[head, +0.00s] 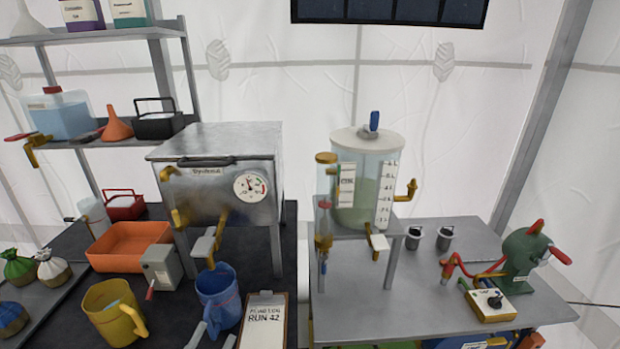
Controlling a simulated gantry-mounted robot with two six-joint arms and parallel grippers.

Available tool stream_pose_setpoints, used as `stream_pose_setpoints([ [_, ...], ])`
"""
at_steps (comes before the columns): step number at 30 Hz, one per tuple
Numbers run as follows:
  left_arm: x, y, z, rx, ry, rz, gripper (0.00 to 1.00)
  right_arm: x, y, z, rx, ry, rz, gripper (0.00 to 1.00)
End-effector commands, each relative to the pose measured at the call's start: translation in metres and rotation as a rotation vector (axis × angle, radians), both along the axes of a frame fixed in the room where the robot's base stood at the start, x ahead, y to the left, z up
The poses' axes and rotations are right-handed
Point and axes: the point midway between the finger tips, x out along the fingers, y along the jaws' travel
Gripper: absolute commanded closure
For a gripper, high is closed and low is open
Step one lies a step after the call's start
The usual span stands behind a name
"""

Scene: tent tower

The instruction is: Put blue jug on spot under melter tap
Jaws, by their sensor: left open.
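The blue jug (219,305) stands upright on the dark bench top near its front edge, left of the clipboard. The melter (215,180) is a steel box on legs with a dial on its front. Its brass tap (222,220) has a grey lever and sits above and behind the jug. I cannot make out a marked spot under the tap. My left gripper (212,341) is at the bottom edge, with two grey fingertips apart, just in front of the jug's lower part. I cannot tell whether they touch it. My right gripper is not in view.
A yellow jug (112,312) stands left of the blue one. A grey box with a red-handled crank (161,267) and an orange tray (128,245) are behind it. The clipboard (265,320) lies to the right.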

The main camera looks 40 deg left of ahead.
Motion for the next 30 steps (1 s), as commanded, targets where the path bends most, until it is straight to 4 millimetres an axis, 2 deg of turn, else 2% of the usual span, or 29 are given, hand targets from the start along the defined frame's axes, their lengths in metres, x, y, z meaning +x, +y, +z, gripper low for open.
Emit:
stream_pose_setpoints([
  [1, 0.019, -0.022, 0.042, 0.226, -0.065, -0.003, 0.55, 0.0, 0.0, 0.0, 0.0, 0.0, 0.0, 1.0],
  [3, 0.039, -0.06, 0.092, 0.583, -0.134, 0.05, 0.55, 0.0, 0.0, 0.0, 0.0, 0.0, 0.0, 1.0],
  [6, 0.063, -0.11, 0.15, 1.052, -0.204, 0.214, 0.55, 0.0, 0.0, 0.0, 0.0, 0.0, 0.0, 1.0],
  [9, 0.084, -0.144, 0.202, 1.451, -0.214, 0.477, 0.55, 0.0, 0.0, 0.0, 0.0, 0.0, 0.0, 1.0],
  [12, 0.101, -0.156, 0.254, 1.741, -0.137, 0.784, 0.55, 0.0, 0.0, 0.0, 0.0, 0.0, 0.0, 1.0],
  [15, 0.107, -0.149, 0.299, 1.902, 0.003, 1.042, 0.55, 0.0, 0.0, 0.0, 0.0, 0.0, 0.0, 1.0],
  [18, 0.106, -0.138, 0.329, 1.968, 0.133, 1.197, 0.55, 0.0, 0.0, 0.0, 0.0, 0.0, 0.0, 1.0],
  [20, 0.105, -0.133, 0.338, 1.985, 0.182, 1.244, 0.55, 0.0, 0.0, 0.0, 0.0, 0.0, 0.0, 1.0],
  [30, 0.105, -0.129, 0.344, 1.995, 0.215, 1.267, 0.55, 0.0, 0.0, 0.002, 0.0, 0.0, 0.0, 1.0],
])
